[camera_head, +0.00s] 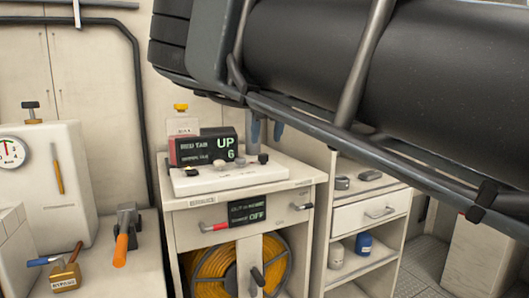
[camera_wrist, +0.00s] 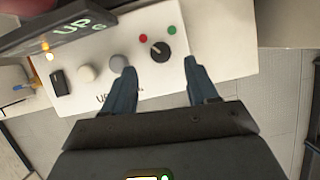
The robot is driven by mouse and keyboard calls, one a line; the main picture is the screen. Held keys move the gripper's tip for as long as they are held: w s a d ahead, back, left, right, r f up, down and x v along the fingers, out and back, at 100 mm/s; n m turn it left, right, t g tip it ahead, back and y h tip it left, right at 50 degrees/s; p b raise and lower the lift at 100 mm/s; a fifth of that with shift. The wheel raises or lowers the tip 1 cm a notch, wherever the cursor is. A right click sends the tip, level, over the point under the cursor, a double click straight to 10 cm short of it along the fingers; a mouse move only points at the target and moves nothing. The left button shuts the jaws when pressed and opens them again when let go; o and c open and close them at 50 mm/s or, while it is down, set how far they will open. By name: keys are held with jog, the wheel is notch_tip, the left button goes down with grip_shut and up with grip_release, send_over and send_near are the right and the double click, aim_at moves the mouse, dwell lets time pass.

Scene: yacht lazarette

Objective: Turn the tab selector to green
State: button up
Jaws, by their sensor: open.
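The tab selector (camera_wrist: 160,51) is a round black knob with a pale mark on a white panel (camera_wrist: 210,45). A red dot (camera_wrist: 143,38) and a green dot (camera_wrist: 171,30) sit beyond it; I cannot tell surely which one the mark faces. In the head view the knob (camera_head: 263,159) is at the right end of the white control box (camera_head: 228,181). My gripper (camera_wrist: 159,68) is open and empty, its blue fingers either side of the knob's near side and apart from it. In the head view my gripper (camera_head: 266,140) hangs just above the knob.
A dark display (camera_head: 206,148) reading "RED TAB" and "UP 6" stands behind the knobs. Two grey knobs (camera_wrist: 118,63) and a black switch (camera_wrist: 60,82) share the panel. Below are a second display (camera_head: 247,212) reading "OFF" and a yellow hose reel (camera_head: 212,268). Shelves (camera_head: 363,262) stand right.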

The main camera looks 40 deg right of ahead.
aim_at(264, 155)
jog(key=x, duration=0.5)
jog(key=shift+w+d+f, duration=0.1)
jog(key=shift+f, duration=0.3)
jog(key=c, duration=1)
jog(key=shift+c, duration=0.2)
